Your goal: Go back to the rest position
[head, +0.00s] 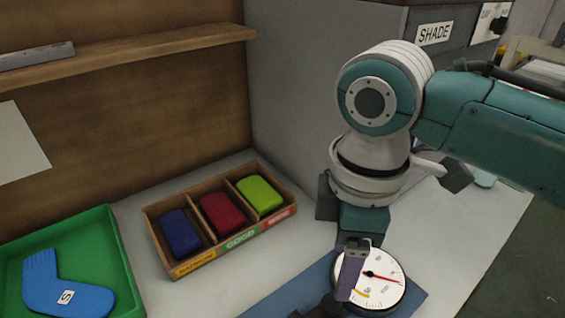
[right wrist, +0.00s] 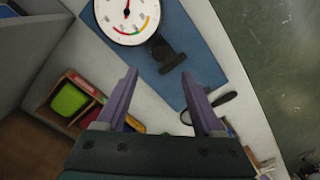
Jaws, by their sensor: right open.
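My right gripper (head: 352,272) hangs low at the lower right of the head view, in front of a round white dial gauge (head: 385,265). In the right wrist view the gripper (right wrist: 160,78) shows two purple fingers spread apart with nothing between them. The gauge (right wrist: 122,20) stands on a blue mat (right wrist: 205,70), beyond the fingertips, with a dark stand part beside it. I cannot tell from the head view how far the fingers are from the gauge. My left gripper is not in view.
A wooden box (head: 155,232) holds blue (head: 181,233), red (head: 222,212) and green (head: 260,194) blocks. A green tray (head: 118,250) at left holds a blue sock-shaped form (head: 62,282) marked S. A shelf (head: 130,47) is above. A grey wall (head: 310,100) stands behind my right arm.

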